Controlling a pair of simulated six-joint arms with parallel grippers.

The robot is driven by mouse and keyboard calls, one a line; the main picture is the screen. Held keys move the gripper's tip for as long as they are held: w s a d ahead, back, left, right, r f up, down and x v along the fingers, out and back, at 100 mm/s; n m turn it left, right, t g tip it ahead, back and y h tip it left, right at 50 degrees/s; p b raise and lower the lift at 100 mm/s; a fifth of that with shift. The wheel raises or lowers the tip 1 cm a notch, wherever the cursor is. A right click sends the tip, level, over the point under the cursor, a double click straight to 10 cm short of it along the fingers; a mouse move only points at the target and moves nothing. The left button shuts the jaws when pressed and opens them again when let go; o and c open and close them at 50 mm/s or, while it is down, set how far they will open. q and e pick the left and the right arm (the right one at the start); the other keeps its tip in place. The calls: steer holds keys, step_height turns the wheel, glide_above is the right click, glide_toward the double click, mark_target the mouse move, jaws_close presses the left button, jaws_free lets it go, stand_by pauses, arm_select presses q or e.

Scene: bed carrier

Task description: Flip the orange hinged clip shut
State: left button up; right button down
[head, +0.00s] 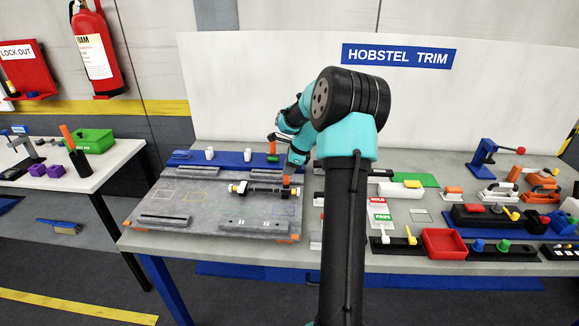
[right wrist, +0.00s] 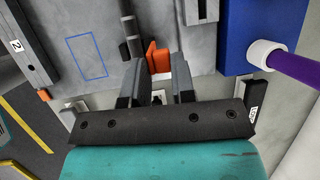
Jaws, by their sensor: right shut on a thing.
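The orange clip (head: 286,181) is at the right end of a dark horizontal rod (head: 262,187) on the grey fixture plate (head: 200,196). In the right wrist view, the orange clip (right wrist: 158,57) stands between the fingertips of my right gripper (right wrist: 158,68), beside the dark rod (right wrist: 130,40). The right gripper is shut on the clip. In the head view my right gripper (head: 291,171) is small and partly hidden by my arm. The fingers cover part of the clip, so I cannot tell its hinge angle. My left gripper is not in view.
A blue rail (head: 185,159) with white pegs runs behind the plate; its blue side (right wrist: 235,30) and a purple handle (right wrist: 296,68) are right of the gripper in the wrist view. A red tray (head: 444,243) and other small fixtures stand at the right. The plate's front left is mostly clear.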

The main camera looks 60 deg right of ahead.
steer(key=shift+s+a+t+h, duration=0.25)
steer(key=shift+a+h, duration=0.15)
steer(key=shift+h, duration=0.15)
steer(key=shift+s+a+t+h, duration=0.15)
steer(key=shift+a+t+h, duration=0.15)
steer(key=shift+h, duration=0.25)
steer(key=shift+a+f, duration=0.1)
steer(key=c, duration=1.1)
jaws_free()
steer(key=v, duration=1.7)
steer(key=shift+r, duration=0.2)
steer(key=shift+o, duration=0.3)
